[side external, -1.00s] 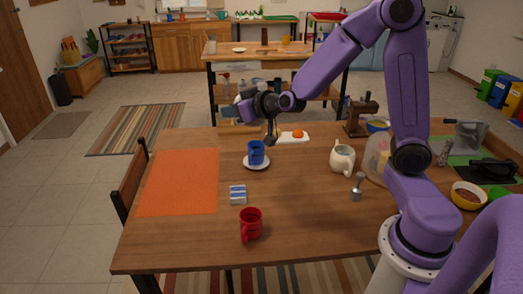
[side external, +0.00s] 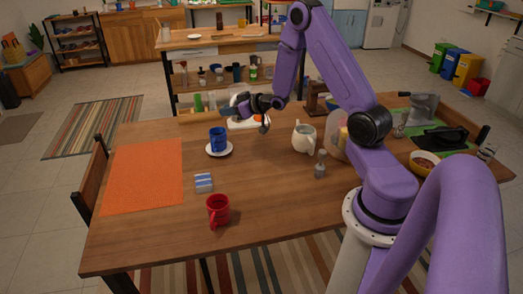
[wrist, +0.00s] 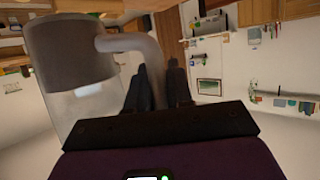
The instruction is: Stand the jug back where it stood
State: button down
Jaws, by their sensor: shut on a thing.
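In the wrist view a grey jug (wrist: 72,55) with a paler, see-through lower part in the picture fills the upper left. Its curved handle (wrist: 145,45) runs between the two dark fingers of my gripper (wrist: 160,88), which is shut on it. In the side view my gripper (side external: 236,107) is over the far part of the wooden table (side external: 150,236), close to the white board in the picture. The held jug is hard to make out there, and I cannot tell its tilt. A separate cream jug (side external: 304,140) stands upright on the table.
An orange mat (side external: 145,175) lies left. A yellow bowl (side external: 424,162) is right. The near middle is clear.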

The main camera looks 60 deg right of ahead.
jog(key=shift+n+y, duration=0.6)
jog(key=shift+y, duration=0.1)
jog(key=shift+s+d+f, duration=0.8)
jog(key=shift+s+f, duration=0.35)
jog(key=shift+f, duration=1.45)
jog(key=shift+s+d+f, duration=0.85)
jog(key=shift+s+f, duration=0.25)
jog(key=shift+f, duration=1.5)
jog(key=shift+s+d+f, duration=0.8)
jog(key=shift+s+f, duration=0.35)
jog(key=shift+f, duration=1.45)
jog(key=shift+f, duration=0.1)
jog(key=c, duration=1)
grip_release()
jog(key=shift+s, duration=0.1)
jog(key=v, duration=0.7)
jog(key=shift+s+r, duration=0.15)
jog(key=shift+r, duration=0.1)
